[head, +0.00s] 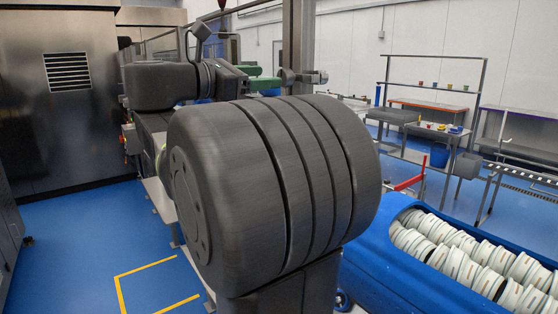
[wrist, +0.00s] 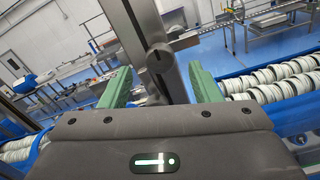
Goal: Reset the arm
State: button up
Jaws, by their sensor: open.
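My gripper shows in the wrist view (wrist: 160,90) with its two green fingers spread wide apart. Nothing is between the fingertips except a dark metal post standing beyond them. In the head view my own dark arm links fill the middle and hide much of the floor and the area behind. The gripper's fingers are hard to make out there; a green part (head: 262,83) shows at the arm's far end.
A blue tub (head: 375,270) holding rows of white ringed parts stands at the lower right. Workbenches (head: 430,104) with small coloured bins stand behind it. A steel cabinet (head: 70,110) is at the left. Blue floor with yellow lines (head: 148,268) is clear at the lower left.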

aim_at(282, 76)
jog(key=x, duration=0.6)
jog(key=shift+p, duration=0.4)
jog(key=shift+a, duration=0.1)
